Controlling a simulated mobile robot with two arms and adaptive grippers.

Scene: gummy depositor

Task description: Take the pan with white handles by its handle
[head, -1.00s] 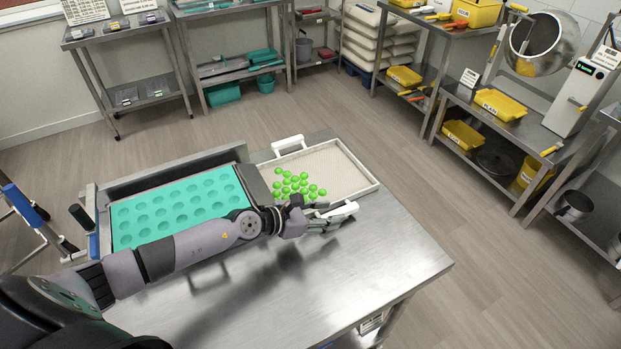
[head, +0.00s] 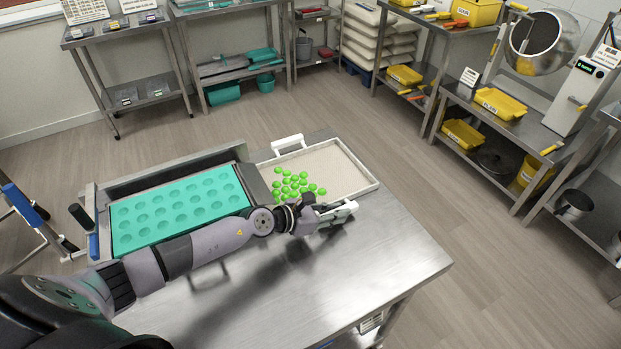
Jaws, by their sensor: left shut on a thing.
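The pan with white handles (head: 350,178) lies on the steel table, a shallow light tray with several green gummies (head: 290,184) at its left end. Its far white handle (head: 288,143) is free. Its near white handle (head: 351,206) is at my left gripper (head: 338,213), which is shut on it; the fingers partly hide the handle. My left arm reaches across the table from the lower left. My right gripper is not in view.
A teal mould (head: 178,203) sits in the depositor left of the pan. The steel table top (head: 390,250) is clear at the front and right. Shelves with yellow bins (head: 500,103) stand at the right, with open floor between.

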